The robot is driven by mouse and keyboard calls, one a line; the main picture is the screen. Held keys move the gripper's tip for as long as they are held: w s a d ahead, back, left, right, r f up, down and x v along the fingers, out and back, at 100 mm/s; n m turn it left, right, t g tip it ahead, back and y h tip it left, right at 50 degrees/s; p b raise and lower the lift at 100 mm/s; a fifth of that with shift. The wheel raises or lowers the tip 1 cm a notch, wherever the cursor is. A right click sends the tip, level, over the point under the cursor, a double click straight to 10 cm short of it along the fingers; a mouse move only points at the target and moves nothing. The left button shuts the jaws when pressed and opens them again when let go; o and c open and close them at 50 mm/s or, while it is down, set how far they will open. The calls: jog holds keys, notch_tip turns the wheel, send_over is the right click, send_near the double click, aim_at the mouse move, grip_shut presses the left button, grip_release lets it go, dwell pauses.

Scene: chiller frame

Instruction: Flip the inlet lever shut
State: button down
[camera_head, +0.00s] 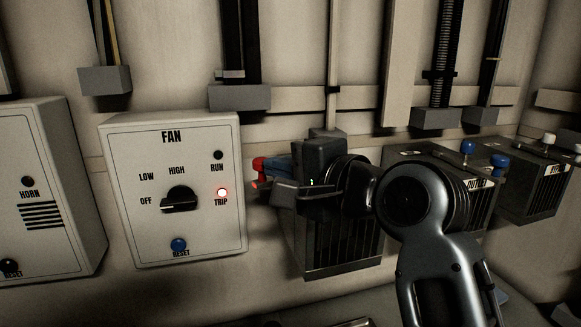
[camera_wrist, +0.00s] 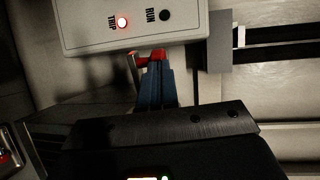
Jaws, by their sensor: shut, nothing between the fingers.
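A red knob (camera_head: 258,164) shows just left of my gripper (camera_head: 270,165) in the head view. It is on the left side of the dark ribbed box (camera_head: 338,250), and I take it to be the inlet lever's. No inlet label is readable, as my gripper and wrist cover the box's top. In the wrist view, red (camera_wrist: 150,54) shows right at the tips of my blue fingers (camera_wrist: 154,66), with a thin metal rod (camera_wrist: 132,68) beside them. The fingers are shut together with nothing between them. Whether they touch the red knob I cannot tell.
The fan panel (camera_head: 172,225) stands close on the left, its trip light (camera_head: 221,192) lit red. A box labelled outlet (camera_head: 478,205) with blue knobs stands right, partly behind my arm. Another box (camera_head: 541,200) with white knobs stands farther right. Grey conduit boxes line the wall above.

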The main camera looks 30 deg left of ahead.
aim_at(260, 159)
jog(key=shift+r+p+x, duration=0.15)
jog(key=shift+p+x, duration=0.75)
jog(key=shift+x, duration=0.1)
jog(key=shift+r+p+x, duration=0.15)
jog(key=shift+p+x, duration=0.7)
jog(key=shift+x, duration=0.2)
jog(key=shift+a, duration=0.1)
jog(key=shift+s+r, duration=0.1)
